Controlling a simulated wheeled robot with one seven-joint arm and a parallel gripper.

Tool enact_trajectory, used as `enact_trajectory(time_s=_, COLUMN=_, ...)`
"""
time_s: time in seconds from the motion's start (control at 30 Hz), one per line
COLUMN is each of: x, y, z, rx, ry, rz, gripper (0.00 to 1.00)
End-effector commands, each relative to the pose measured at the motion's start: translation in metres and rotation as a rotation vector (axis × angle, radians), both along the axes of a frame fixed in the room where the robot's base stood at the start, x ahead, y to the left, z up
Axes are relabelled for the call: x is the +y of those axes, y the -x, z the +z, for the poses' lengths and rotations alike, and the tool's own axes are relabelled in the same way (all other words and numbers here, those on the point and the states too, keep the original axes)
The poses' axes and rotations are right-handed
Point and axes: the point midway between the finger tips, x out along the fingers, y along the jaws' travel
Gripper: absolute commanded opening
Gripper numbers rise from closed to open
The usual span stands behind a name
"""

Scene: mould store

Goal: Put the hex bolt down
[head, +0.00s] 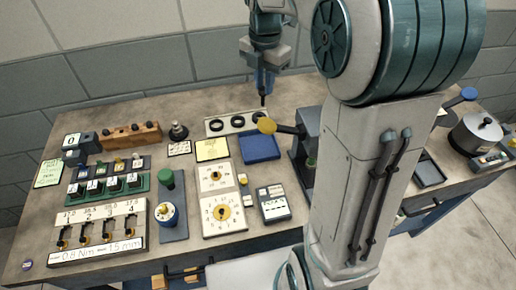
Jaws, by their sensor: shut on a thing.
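My gripper (265,84) hangs at the top centre in the head view, pointing down at the back of the workbench (205,100). It is shut on a small dark, narrow thing, taken to be the hex bolt (263,100), which sticks out below the fingertips. The bolt's head and thread are too small to make out. It shows above a white strip with dark round holes (214,129); whether it touches anything below cannot be told. A blue tray (260,160) lies in front of it on the bench.
A lidded pot (478,133) stands far right. Bare bench shows at the back left.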

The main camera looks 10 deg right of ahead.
Motion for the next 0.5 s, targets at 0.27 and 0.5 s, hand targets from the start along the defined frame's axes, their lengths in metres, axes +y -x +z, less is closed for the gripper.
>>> enact_trajectory(time_s=0.27, x=0.002, y=0.000, z=-0.040, rx=0.000, ry=0.000, rz=0.003, gripper=0.00)
enact_trajectory(time_s=0.5, x=0.002, y=0.000, z=-0.059, rx=0.004, ry=0.000, rz=0.004, gripper=0.00)
